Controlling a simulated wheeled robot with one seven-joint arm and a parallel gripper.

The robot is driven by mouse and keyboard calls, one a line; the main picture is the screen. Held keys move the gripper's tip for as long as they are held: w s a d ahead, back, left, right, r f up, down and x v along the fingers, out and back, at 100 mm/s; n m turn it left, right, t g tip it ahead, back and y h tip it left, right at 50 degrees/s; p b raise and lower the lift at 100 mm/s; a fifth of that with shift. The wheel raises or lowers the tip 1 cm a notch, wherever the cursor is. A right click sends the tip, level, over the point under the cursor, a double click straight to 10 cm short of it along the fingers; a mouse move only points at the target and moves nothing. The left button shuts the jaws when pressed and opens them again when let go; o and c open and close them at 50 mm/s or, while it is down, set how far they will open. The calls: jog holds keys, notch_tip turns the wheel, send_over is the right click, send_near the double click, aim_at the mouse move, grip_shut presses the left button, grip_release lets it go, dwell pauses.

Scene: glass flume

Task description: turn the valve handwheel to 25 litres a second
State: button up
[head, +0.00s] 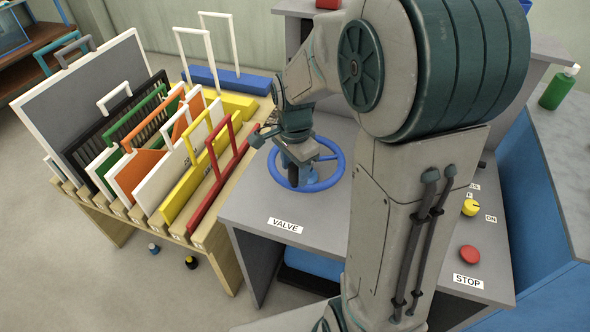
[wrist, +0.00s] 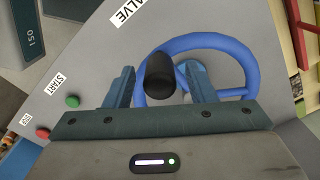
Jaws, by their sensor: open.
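The blue valve handwheel (head: 337,172) lies flat on the grey bench top, beside the label VALVE (head: 285,225). It also shows in the wrist view (wrist: 249,70), with its black grip knob (wrist: 160,73) standing up from the rim. My gripper (head: 300,165) is above the left part of the wheel, pointing down. In the wrist view my gripper (wrist: 161,88) is open, with the knob between its two fingers and a gap on each side. My arm hides part of the bench behind the wheel.
A red STOP button (head: 469,255) and a yellow knob (head: 469,207) sit on the bench at right. A green button (wrist: 72,101) is by START. A wooden rack (head: 222,258) of coloured gates stands close left.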

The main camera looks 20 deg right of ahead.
jog(key=shift+f, duration=0.8)
grip_shut()
